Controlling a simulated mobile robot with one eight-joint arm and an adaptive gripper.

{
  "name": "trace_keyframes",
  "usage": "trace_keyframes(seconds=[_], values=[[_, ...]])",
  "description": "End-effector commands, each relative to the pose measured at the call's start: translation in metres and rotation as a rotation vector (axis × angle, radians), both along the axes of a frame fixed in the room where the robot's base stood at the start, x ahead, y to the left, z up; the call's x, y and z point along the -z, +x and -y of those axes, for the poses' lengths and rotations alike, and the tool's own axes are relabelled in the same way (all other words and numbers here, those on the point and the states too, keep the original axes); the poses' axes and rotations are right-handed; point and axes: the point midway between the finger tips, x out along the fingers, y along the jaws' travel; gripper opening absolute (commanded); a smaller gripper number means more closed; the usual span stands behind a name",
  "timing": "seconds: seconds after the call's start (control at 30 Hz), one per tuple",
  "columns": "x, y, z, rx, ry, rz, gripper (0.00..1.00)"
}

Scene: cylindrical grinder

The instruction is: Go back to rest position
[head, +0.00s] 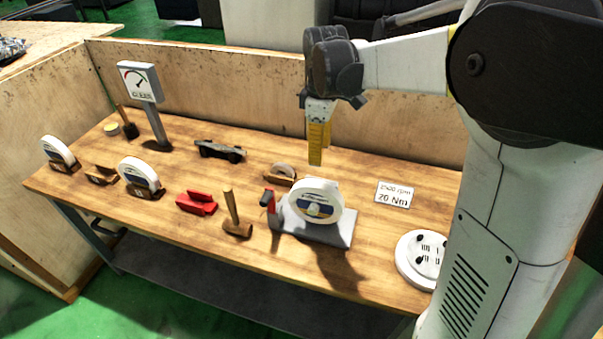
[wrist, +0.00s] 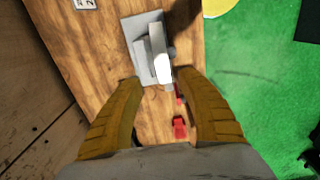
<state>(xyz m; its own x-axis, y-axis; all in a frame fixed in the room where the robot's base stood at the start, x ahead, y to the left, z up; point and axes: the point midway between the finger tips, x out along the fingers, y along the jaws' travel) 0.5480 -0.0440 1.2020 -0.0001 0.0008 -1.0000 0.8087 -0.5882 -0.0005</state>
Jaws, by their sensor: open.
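My gripper (head: 317,145) hangs above the back part of the wooden workbench (head: 370,235), with its yellow fingers pointing down. In the wrist view the two yellow fingers (wrist: 162,105) are spread apart with nothing between them. A grey grinder stand with a white wheel (head: 315,205) stands on the bench, in front of and below my gripper. The stand also shows in the wrist view (wrist: 133,32), beyond the fingertips. My arm's links fill the right side of the head view and hide the bench's right end.
A gauge on a post (head: 140,85), a dark clamp-like tool (head: 218,150), a red part (head: 197,203), a mallet (head: 237,227) and wheels in wooden holders stand on the bench. A round white plate (head: 410,262) lies at right, near a label (head: 394,194). A wooden panel (head: 220,80) closes the back.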

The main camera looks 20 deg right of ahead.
Motion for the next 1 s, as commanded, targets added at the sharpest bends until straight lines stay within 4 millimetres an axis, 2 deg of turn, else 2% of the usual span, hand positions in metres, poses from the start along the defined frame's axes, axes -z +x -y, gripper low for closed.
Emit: trace_keyframes(seconds=[0.17, 0.27, 0.37, 0.57, 0.8, 1.0], values=[[-0.001, -0.002, 0.000, 0.005, 0.000, 0.004, 0.45], [0.000, -0.011, -0.003, 0.045, -0.002, 0.030, 0.45], [0.002, -0.032, -0.009, 0.136, 0.000, 0.092, 0.45], [0.021, -0.091, -0.024, 0.407, 0.043, 0.272, 0.45], [0.067, -0.155, -0.038, 0.716, 0.169, 0.467, 0.45], [0.096, -0.182, -0.042, 0.872, 0.265, 0.555, 0.45]])
